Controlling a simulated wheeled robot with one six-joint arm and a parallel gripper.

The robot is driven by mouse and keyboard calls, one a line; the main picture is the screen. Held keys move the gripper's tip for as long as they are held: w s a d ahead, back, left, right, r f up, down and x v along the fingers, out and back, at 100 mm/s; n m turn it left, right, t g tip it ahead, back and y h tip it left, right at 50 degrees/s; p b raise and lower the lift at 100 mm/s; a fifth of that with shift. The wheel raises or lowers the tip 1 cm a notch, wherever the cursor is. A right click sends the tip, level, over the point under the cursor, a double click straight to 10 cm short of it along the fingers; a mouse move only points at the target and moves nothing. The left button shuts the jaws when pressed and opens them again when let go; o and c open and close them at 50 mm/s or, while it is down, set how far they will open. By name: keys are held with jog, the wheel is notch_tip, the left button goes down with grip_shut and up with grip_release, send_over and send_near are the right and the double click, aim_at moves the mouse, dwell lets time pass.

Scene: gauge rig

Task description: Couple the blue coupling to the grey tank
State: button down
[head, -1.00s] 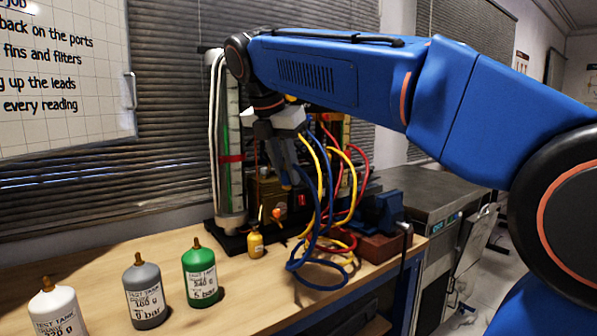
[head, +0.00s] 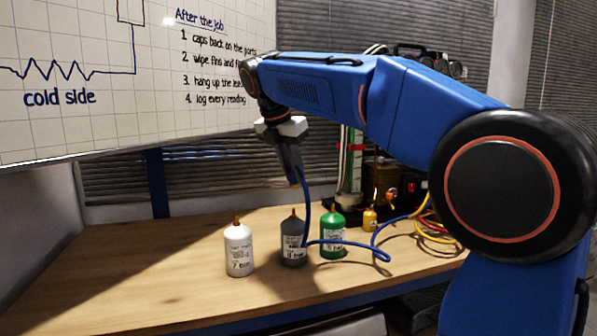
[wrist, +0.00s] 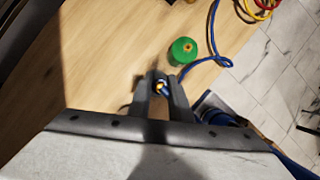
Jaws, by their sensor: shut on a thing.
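My gripper (head: 297,184) is shut on the end of the blue hose, above the grey tank (head: 293,252). The blue coupling at that end is mostly hidden between the fingers; a small blue and orange bit shows between the fingertips (wrist: 160,86) in the wrist view. The grey tank stands upright on the bench with a brass-coloured port on top. In the head view a gap shows between the fingertips and this port. The blue hose (head: 345,244) hangs from my gripper in front of the grey tank and runs right. The grey tank is not clearly visible in the wrist view.
A white tank (head: 239,255) stands left of the grey one and a green tank (head: 332,240) close on its right. The bench front is clear.

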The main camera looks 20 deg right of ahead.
aim_at(291, 182)
jog(key=shift+a, duration=0.15)
jog(key=shift+f, duration=2.6)
jog(key=shift+f, duration=1.4)
dwell(0.3)
jog(key=c, duration=1.2)
grip_release()
jog(key=shift+r, duration=0.1)
